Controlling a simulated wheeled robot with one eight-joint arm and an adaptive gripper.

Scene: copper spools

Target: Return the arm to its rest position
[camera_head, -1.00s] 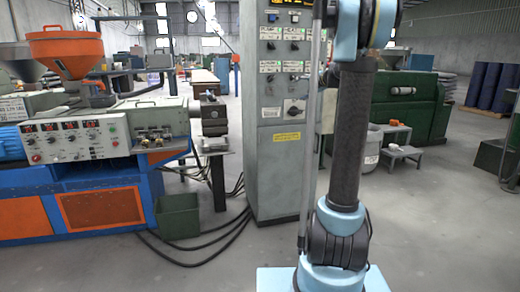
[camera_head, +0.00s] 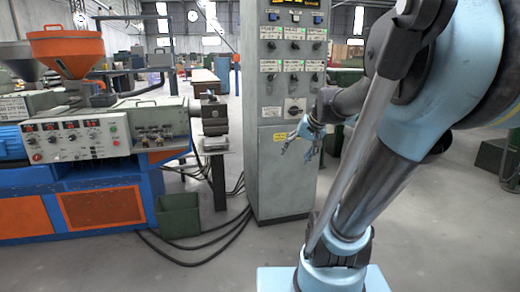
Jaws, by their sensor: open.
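My arm fills the right side of the head view, rising from its light blue base at the bottom and bending over at the upper right. My gripper (camera_head: 299,149) hangs at the far end of the arm, in front of the right part of the grey control cabinet. Its fingers are spread apart and point down and to the left. Nothing shows between them. No copper spool can be made out.
The grey control cabinet (camera_head: 270,187) stands behind my gripper. To the left is a blue and orange machine (camera_head: 75,183) with an orange hopper (camera_head: 66,47). A green bin (camera_head: 178,217) and black cables lie on the floor. Grey floor at the front is clear.

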